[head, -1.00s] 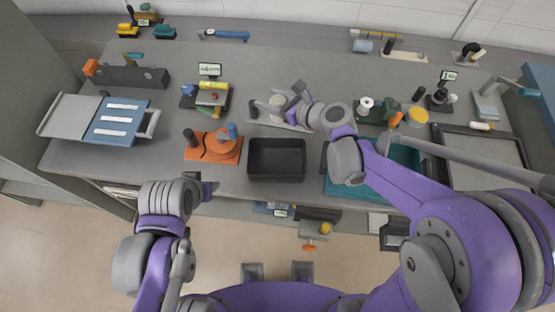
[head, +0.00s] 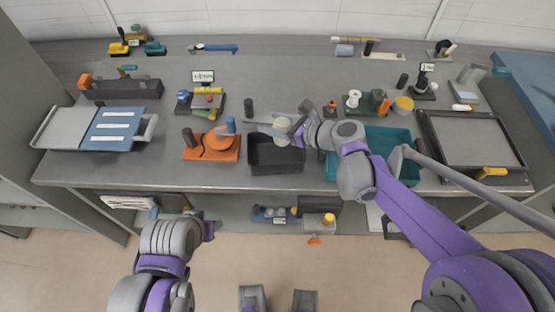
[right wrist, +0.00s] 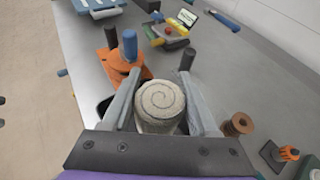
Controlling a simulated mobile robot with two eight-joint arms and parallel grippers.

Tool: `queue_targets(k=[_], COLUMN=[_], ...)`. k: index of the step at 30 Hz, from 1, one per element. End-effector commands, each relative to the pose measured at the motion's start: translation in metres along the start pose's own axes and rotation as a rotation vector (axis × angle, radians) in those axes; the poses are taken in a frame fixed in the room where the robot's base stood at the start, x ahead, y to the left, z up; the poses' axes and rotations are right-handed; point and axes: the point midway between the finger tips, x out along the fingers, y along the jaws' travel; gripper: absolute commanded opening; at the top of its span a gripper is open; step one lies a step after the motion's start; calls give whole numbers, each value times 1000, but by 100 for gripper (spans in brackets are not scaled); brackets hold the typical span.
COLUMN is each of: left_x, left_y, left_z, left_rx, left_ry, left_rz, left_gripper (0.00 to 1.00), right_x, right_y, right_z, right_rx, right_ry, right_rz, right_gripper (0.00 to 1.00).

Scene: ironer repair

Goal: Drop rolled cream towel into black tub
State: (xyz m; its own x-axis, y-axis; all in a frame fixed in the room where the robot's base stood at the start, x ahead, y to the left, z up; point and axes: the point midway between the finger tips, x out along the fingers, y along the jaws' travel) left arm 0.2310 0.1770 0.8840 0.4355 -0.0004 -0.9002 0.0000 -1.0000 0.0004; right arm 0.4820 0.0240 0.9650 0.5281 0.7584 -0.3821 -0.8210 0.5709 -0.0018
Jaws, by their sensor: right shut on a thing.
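The rolled cream towel (right wrist: 160,103) is upright in the right wrist view, its spiral end facing the camera. My right gripper (right wrist: 160,80) is shut on it, one finger on each side. In the head view the towel (head: 283,125) and my right gripper (head: 284,131) are at the back edge of the black tub (head: 276,168), seemingly above it. The tub's visible inside looks empty. In the right wrist view only a dark bit of the tub shows by the left finger. My left gripper (head: 209,230) is low at the front of the bench; its fingers cannot be made out.
An orange base (head: 211,153) with a blue-topped post stands just left of the tub. A teal tray (head: 408,172) lies to the right, partly behind my right arm. A dark post (head: 249,107) stands behind the tub. Bare bench (head: 345,75) shows farther back.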

Motion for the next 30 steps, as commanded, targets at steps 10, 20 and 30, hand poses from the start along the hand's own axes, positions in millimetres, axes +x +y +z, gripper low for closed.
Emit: queue_targets(k=[10, 20, 30], left_x=[23, 36, 35], left_y=[0, 0, 0], left_z=[16, 24, 24], left_rx=[0, 0, 0], left_ry=[-10, -15, -14], left_rz=[0, 0, 0], left_gripper=[50, 50, 50], right_x=[14, 22, 22], right_y=[0, 0, 0], right_z=[-34, -54, -53], right_rx=[2, 0, 0], right_ry=[1, 0, 0], right_rz=[0, 0, 0], right_gripper=[0, 0, 86])
